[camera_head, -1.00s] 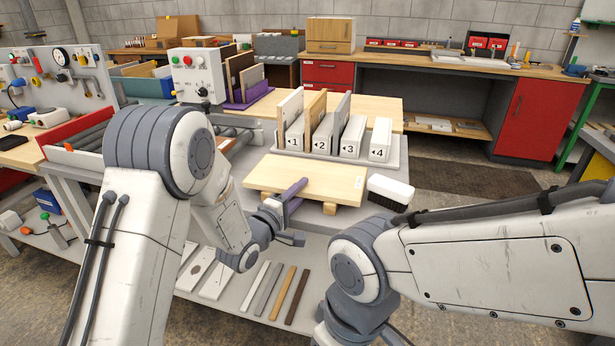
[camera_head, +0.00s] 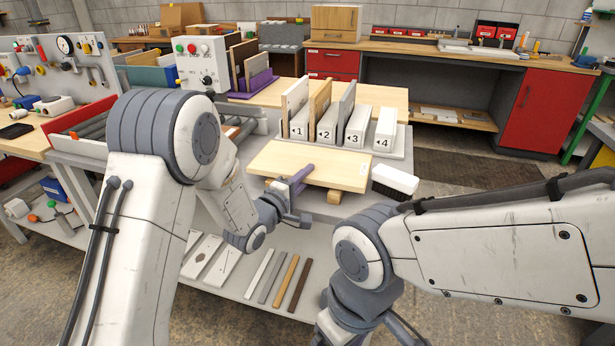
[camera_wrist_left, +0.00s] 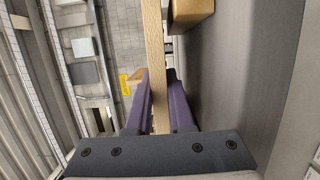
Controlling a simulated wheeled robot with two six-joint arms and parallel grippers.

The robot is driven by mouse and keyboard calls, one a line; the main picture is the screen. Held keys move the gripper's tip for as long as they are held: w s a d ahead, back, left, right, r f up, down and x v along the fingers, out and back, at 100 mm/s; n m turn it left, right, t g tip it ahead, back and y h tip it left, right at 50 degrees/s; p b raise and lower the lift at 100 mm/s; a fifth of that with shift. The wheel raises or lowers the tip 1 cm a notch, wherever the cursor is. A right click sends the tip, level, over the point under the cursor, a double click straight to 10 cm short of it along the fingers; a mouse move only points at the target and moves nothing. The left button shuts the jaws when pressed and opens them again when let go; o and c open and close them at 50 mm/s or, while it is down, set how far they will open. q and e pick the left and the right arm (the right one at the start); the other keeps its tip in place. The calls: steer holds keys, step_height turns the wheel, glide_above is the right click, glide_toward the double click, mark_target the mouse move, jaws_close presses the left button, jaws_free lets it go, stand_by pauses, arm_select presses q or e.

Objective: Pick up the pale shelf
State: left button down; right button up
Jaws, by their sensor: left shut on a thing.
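The pale shelf (camera_head: 325,163), a light wood board with a small label near its right end, lies flat on wooden blocks (camera_head: 334,196) on the grey bench. My left gripper (camera_head: 300,176) is at its front edge, with a purple finger over the top face; the other finger is hidden under the board. In the left wrist view the shelf (camera_wrist_left: 154,50) shows edge-on between the two purple fingers of the left gripper (camera_wrist_left: 158,100), which is shut on it. My right arm is in view at the right, but its gripper does not show.
A rack (camera_head: 398,160) with slots numbered 1 to 4 stands behind the shelf and holds upright boards. A white-topped brush (camera_head: 394,180) lies right of the shelf. A control box (camera_head: 202,63) stands behind left. Loose strips (camera_head: 285,283) lie on the lower deck.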

mark_target(306, 164)
arm_select(q)
step_height(306, 164, up, 3)
steer(key=shift+r, duration=0.1)
steer(key=s+d+r, duration=0.4)
steer(key=s+r, duration=0.2)
steer(key=s, duration=0.4)
steer(key=s+a+r+m+p, duration=0.1)
steer(key=s+r+m+p, duration=0.2)
steer(key=r+m, duration=0.8)
steer(key=s+a+r+m+p, duration=0.2)
steer(key=r+m, duration=0.9)
steer(key=m, duration=1.4)
steer(key=s+p, duration=0.2)
steer(key=p, duration=0.2)
steer(key=shift+s+a, duration=0.15)
steer(key=shift+a, duration=0.05)
